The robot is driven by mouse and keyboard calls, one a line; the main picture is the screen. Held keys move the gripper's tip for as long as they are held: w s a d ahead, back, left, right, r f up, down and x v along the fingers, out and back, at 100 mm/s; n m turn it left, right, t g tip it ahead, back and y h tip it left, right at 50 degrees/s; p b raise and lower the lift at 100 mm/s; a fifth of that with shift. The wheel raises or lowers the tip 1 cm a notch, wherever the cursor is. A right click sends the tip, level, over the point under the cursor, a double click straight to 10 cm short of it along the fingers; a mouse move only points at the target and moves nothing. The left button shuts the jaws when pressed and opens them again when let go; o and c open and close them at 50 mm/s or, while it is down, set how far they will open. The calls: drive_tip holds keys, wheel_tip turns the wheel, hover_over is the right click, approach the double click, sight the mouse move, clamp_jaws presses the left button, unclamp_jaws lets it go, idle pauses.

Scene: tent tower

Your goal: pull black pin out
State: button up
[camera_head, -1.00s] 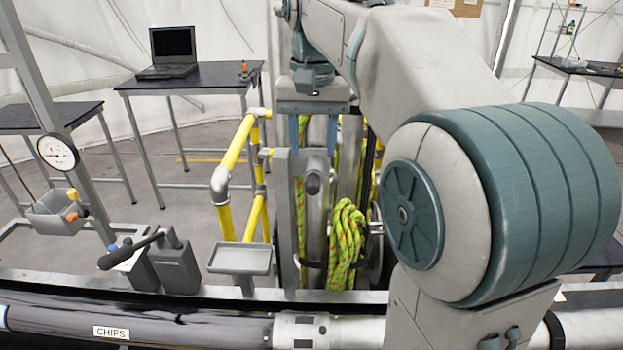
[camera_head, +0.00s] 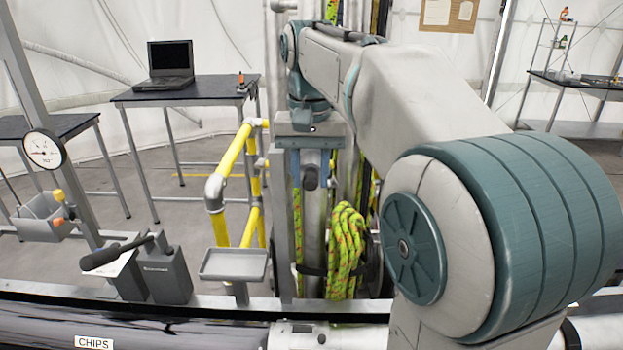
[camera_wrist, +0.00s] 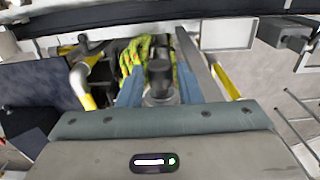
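The black pin (camera_head: 310,178) has a dark rounded knob and stands at the grey metal post beside the yellow railing. It also shows in the wrist view (camera_wrist: 159,73), with a grey collar below the knob. My gripper (camera_head: 311,166) is above and around it, pointing down. Its two blue fingers are apart, one on each side of the knob. In the wrist view my gripper (camera_wrist: 159,88) shows small gaps between knob and fingers, so it looks open. The pin's lower part is hidden.
A yellow-green rope coil (camera_head: 345,245) hangs just right of the post. Yellow railing (camera_head: 229,165) stands to the left. A small grey tray (camera_head: 233,264) and a black-handled lever (camera_head: 113,254) are at front left. A laptop (camera_head: 170,65) sits on a table behind.

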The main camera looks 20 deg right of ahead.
clamp_jaws()
drive_tip(key=shift+s, duration=0.1)
drive_tip(key=s+a+b, duration=0.1)
drive_tip(key=s+a, duration=0.1)
drive_tip(key=s, duration=0.4)
drive_tip(key=shift+b, duration=0.4)
idle(0.7)
drive_tip(key=shift+w, duration=0.1)
